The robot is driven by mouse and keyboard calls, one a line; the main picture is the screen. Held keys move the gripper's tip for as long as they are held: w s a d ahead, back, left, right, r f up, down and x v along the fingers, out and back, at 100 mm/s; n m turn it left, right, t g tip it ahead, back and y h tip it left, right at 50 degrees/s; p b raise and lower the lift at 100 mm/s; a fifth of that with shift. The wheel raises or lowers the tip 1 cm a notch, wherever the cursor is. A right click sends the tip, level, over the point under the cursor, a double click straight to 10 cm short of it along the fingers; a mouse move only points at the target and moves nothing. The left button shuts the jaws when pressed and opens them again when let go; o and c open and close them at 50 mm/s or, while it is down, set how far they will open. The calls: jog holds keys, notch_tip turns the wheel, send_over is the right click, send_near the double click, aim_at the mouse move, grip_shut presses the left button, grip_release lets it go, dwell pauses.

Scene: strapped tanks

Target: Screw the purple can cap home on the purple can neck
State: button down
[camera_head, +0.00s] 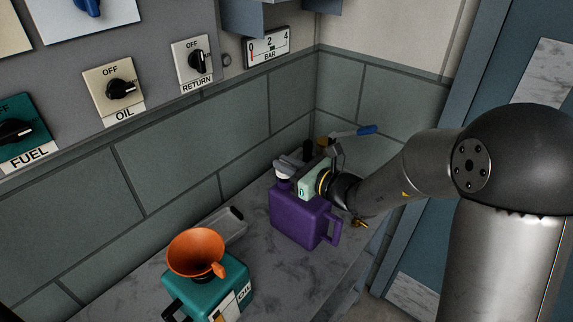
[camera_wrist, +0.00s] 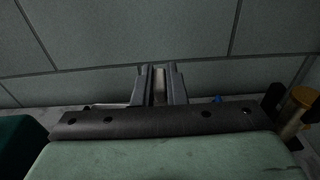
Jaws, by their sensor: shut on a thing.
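The purple can (camera_head: 298,218) stands upright on the grey ledge in the head view. A pale grey cap (camera_head: 284,170) sits at the top of its purple neck (camera_head: 283,184); whether it is fully seated cannot be told. My gripper (camera_head: 287,163) reaches in from the right, above the can, with its dark fingers at the cap. In the wrist view my gripper (camera_wrist: 159,84) has its fingers close together with a narrow pale strip between them. The fingers are shut on the cap, which they partly hide.
A teal oil can (camera_head: 238,272) with an orange funnel (camera_head: 196,252) stands at front left, beside a grey tray (camera_head: 232,224). A blue-handled lever (camera_head: 367,130) is behind my gripper. The tiled wall (camera_head: 240,120) runs close behind the ledge. A brass cylinder (camera_wrist: 298,108) is at right in the wrist view.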

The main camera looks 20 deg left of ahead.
jog(key=shift+f+b, duration=1.35)
jog(key=shift+b, duration=0.15)
jog(key=m+t+h+b, duration=0.3)
jog(key=t+b, duration=0.1)
jog(key=b, duration=0.2)
jog(key=shift+s+f+m, duration=0.1)
jog(key=shift+f+m, duration=0.05)
jog(key=shift+m, duration=0.15)
dwell(0.4)
jog(key=shift+m+t+h+b, duration=0.6)
jog(key=shift+t+b, duration=0.2)
jog(key=shift+b, duration=0.65)
jog(key=c, duration=1.4)
grip_release()
jog(key=shift+r, duration=0.25)
jog(key=shift+r+p, duration=0.9)
jog(key=shift+r, duration=0.55)
